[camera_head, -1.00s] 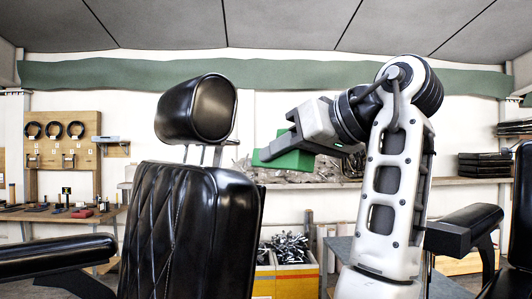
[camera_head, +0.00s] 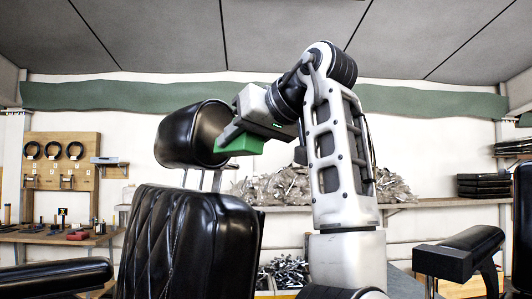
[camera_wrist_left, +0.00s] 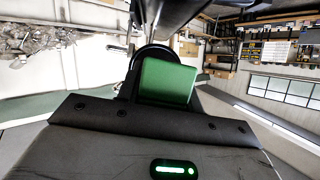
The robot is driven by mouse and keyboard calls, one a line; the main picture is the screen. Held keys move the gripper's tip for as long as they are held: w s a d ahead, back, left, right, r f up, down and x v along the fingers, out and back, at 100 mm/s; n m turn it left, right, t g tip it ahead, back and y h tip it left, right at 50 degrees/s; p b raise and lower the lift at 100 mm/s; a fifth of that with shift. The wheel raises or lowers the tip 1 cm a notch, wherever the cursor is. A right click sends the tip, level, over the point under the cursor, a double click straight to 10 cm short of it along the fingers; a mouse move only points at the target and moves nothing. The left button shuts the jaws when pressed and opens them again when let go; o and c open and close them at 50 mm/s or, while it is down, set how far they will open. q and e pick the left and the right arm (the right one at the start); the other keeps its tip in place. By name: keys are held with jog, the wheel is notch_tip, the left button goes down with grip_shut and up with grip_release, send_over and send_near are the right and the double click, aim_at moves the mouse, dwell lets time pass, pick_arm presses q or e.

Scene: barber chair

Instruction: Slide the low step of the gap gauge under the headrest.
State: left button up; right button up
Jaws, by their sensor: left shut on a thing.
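The headrest (camera_head: 192,134) is a black padded block on two metal posts above the black chair back (camera_head: 190,240), with a gap between them. My left gripper (camera_head: 229,133) is to the right of the headrest, shut on the green gap gauge (camera_head: 243,146). The gauge is beside the headrest's lower right side in the head view; I cannot tell whether they touch. Its low step is not clear to see. In the left wrist view the green gauge (camera_wrist_left: 167,82) sits between the fingers, with a dark shape, likely the headrest (camera_wrist_left: 180,14), beyond. My right gripper is not in view.
A black armrest (camera_head: 55,278) is at the lower left, another (camera_head: 460,255) at the lower right. A workbench with tools (camera_head: 60,236) and a shelf of clear-wrapped parts (camera_head: 285,188) stand behind. The space right of the chair back holds my arm.

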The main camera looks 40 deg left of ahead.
aim_at(242, 154)
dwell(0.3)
